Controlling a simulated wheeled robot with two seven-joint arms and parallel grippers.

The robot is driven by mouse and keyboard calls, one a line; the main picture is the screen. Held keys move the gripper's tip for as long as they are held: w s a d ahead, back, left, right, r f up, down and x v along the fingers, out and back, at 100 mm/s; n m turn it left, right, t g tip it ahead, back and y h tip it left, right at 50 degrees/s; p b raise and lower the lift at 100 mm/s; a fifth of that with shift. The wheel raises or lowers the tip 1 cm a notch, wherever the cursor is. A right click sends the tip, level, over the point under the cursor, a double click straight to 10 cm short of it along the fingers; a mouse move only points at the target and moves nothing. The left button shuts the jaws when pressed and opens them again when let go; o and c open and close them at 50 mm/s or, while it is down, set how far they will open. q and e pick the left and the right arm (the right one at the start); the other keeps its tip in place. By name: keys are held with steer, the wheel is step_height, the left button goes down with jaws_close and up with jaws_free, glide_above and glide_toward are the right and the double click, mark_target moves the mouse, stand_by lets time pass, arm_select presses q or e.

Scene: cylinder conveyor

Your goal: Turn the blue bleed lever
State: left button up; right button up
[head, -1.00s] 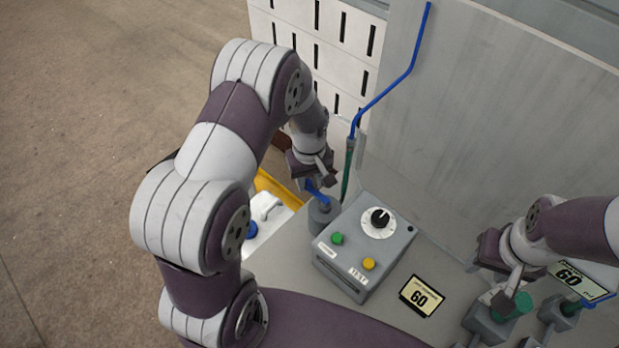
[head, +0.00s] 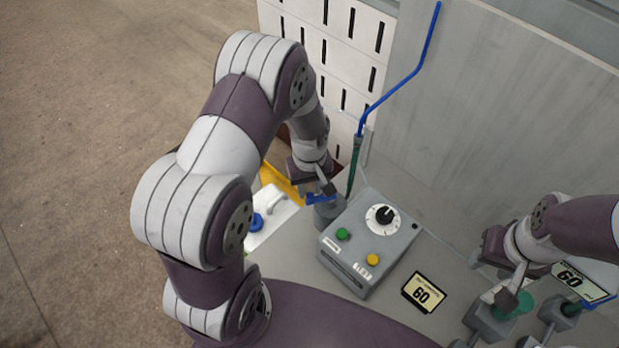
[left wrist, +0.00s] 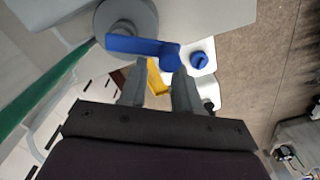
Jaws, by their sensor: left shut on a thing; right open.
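The blue bleed lever (head: 318,199) sits on top of a round grey post (head: 326,215) at the table's left edge. In the left wrist view the lever (left wrist: 138,45) lies crosswise over the post, with its rounded end between my fingertips. My left gripper (head: 317,192) is shut on that end; the head view partly hides the grip. My right gripper (head: 507,291) is open at a green knob (head: 518,303) on a grey block at lower right; I cannot tell whether it touches the knob.
A grey control box (head: 369,243) with a dial and green and yellow buttons stands right of the post. A green hose (head: 354,166) and blue pipe (head: 400,83) rise behind. A white container (head: 276,213) sits left of the table.

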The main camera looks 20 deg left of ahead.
arm_select(q)
steer(key=shift+d, duration=0.1)
jaws_close()
steer(key=shift+s+d+r, duration=0.1)
steer(key=shift+s+d, duration=0.2)
steer(key=shift+d, duration=0.25)
steer(key=shift+d+p, duration=0.15)
steer(key=shift+p, duration=0.15)
steer(key=shift+o, duration=0.8)
jaws_free()
steer(key=shift+s, duration=0.1)
steer(key=shift+o, duration=1.1)
steer(key=shift+a, duration=0.25)
steer(key=shift+d, duration=0.15)
steer(key=shift+c, duration=0.7)
steer(key=shift+o, duration=0.2)
